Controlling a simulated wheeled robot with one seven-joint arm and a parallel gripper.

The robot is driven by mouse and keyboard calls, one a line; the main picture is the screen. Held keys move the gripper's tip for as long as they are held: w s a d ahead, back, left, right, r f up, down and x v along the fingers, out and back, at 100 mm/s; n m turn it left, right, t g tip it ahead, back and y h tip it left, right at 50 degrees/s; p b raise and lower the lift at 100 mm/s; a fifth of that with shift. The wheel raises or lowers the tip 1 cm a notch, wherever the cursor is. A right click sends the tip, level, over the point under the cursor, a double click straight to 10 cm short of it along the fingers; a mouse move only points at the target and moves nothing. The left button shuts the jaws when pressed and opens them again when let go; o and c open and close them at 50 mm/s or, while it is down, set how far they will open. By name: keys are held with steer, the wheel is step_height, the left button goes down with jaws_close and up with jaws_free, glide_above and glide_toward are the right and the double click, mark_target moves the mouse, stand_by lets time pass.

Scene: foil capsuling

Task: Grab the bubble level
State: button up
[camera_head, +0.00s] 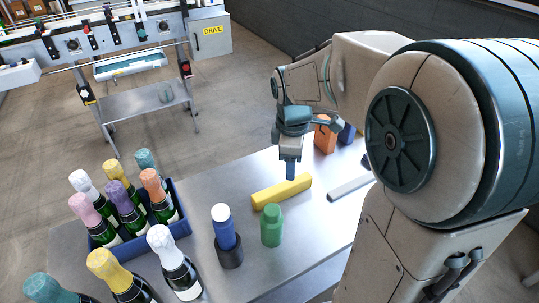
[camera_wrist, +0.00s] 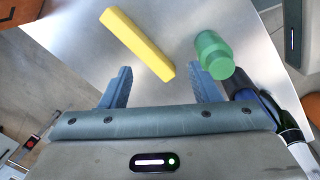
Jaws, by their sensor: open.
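A yellow rectangular bar (camera_head: 281,191), which I take for the bubble level, lies on the metal table, also seen in the wrist view (camera_wrist: 138,44). Its vials are too small to make out. My gripper (camera_head: 290,176) points down over the bar's far side in the head view. In the wrist view its two blue fingers (camera_wrist: 160,69) are apart with nothing between them, and the bar lies beyond their tips. The exact height above the bar is hard to tell.
A green bottle (camera_head: 271,227) stands close in front of the bar. A blue-and-white cylinder in a dark holder (camera_head: 229,252) stands left of it. A blue crate (camera_head: 181,229) of foil-topped bottles is at left. A grey bar (camera_head: 350,187) and an orange object (camera_head: 325,137) are at right.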

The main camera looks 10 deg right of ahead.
steer(key=w+f+n, duration=0.4)
steer(key=w+n, duration=0.3)
steer(key=g, duration=0.1)
glide_toward(283, 186)
steer(key=shift+n+y, duration=0.4)
steer(key=f, duration=0.3)
steer(key=w+d+f, duration=0.1)
steer(key=f, duration=0.1)
steer(key=shift+b, duration=0.3)
steer(key=f, duration=0.2)
steer(key=s+f, duration=0.1)
steer(key=f, duration=0.1)
steer(key=shift+a+f, duration=0.2)
steer(key=shift+f, duration=0.65)
steer(key=c, duration=1.2)
